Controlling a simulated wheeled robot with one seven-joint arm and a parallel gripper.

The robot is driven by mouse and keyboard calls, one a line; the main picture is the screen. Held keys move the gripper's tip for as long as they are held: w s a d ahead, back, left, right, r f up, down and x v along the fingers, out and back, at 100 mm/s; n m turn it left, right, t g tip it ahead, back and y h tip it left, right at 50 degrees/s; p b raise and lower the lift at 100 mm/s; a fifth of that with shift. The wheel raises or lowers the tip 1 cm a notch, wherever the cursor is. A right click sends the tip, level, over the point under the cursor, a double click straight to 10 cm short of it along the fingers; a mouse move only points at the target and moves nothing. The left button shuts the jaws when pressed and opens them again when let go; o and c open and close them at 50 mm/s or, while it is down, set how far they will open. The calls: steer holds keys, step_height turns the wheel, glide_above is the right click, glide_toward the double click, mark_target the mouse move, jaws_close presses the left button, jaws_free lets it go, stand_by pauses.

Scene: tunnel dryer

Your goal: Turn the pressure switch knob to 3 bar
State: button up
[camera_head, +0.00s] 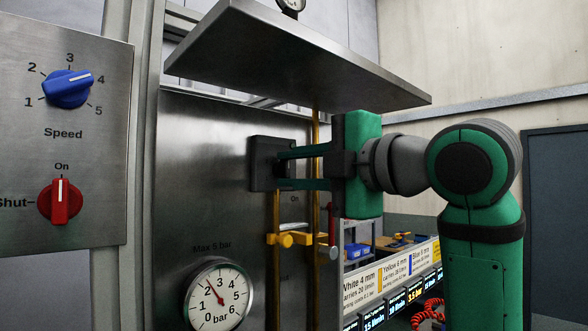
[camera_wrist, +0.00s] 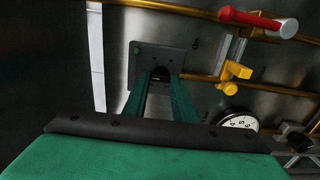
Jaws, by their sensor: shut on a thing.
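The pressure switch is most likely the dark square box (camera_head: 262,163) on the steel panel; it also shows in the wrist view (camera_wrist: 143,52). My gripper (camera_head: 284,168) reaches it from the right, with its two green fingers level and their tips at the box's front. In the wrist view my gripper (camera_wrist: 160,80) is shut on a small dark knob (camera_wrist: 160,73) at the box's middle. The fingers hide most of the knob, and its scale and pointer cannot be read. A round gauge (camera_head: 218,295) below, under "Max 5 bar", has its needle near 2.
A steel shelf (camera_head: 290,55) juts out above my gripper. Brass pipes (camera_head: 315,215) with a yellow valve (camera_head: 287,239) and a red-handled valve (camera_head: 329,240) run close below. A blue speed knob (camera_head: 67,89) and a red knob (camera_head: 60,202) are on the left panel.

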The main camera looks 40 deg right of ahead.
steer(key=shift+f, duration=0.1)
steer(key=o, duration=1)
steer(key=shift+o, duration=0.2)
steer(key=s, duration=1)
steer(key=shift+s+d, duration=0.4)
